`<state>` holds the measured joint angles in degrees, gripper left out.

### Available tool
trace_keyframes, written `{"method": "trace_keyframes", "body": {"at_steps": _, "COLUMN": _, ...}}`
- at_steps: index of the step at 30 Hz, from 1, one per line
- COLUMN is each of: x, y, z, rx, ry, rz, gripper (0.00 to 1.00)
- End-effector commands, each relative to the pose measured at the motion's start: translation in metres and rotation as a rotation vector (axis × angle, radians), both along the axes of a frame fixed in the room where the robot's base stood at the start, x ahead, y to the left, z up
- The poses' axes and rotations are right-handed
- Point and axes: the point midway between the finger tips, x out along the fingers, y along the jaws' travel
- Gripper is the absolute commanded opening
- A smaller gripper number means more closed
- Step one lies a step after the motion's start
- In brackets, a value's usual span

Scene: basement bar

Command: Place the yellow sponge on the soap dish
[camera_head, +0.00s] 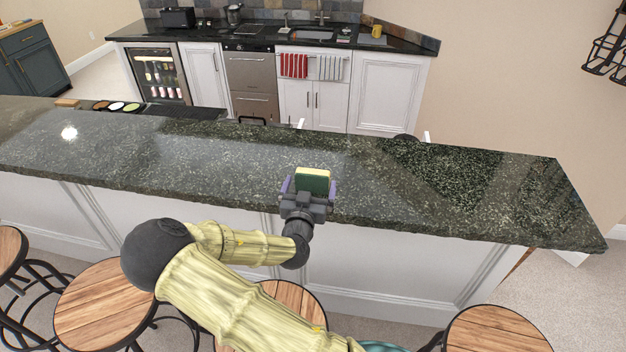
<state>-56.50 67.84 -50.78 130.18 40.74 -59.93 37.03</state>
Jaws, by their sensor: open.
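The sponge (312,181), yellow on top with a dark green face, is near the front edge of the dark granite bar counter (400,190). My gripper (310,187) is open, with one purple finger on each side of the sponge. I cannot tell whether the fingers touch it, or whether the sponge rests on the counter. Its lower part is hidden by my gripper. I cannot make out a soap dish for certain; small items (345,34) by the sink on the back counter are too small to identify.
Several wooden stools (105,300) stand in front of the bar. Small round pieces (116,106) and a wooden block (67,102) lie at the bar's far left. A sink (313,35) and a yellow object (377,31) are on the back counter. The bar's right side is clear.

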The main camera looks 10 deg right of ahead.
Motion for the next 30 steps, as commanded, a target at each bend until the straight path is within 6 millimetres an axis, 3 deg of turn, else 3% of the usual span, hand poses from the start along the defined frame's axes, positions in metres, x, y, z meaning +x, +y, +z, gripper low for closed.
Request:
{"method": "trace_keyframes", "body": {"at_steps": 12, "x": 0.042, "y": -0.018, "z": -0.002, "rx": -0.001, "ry": -0.001, "rz": -0.003, "gripper": 1.0}}
{"method": "trace_keyframes", "body": {"at_steps": 28, "x": 0.043, "y": -0.019, "z": -0.004, "rx": 0.0, "ry": -0.001, "rz": -0.003, "gripper": 1.0}}
{"method": "trace_keyframes", "body": {"at_steps": 30, "x": 0.043, "y": -0.019, "z": -0.004, "rx": 0.0, "ry": -0.001, "rz": -0.003, "gripper": 0.88}}
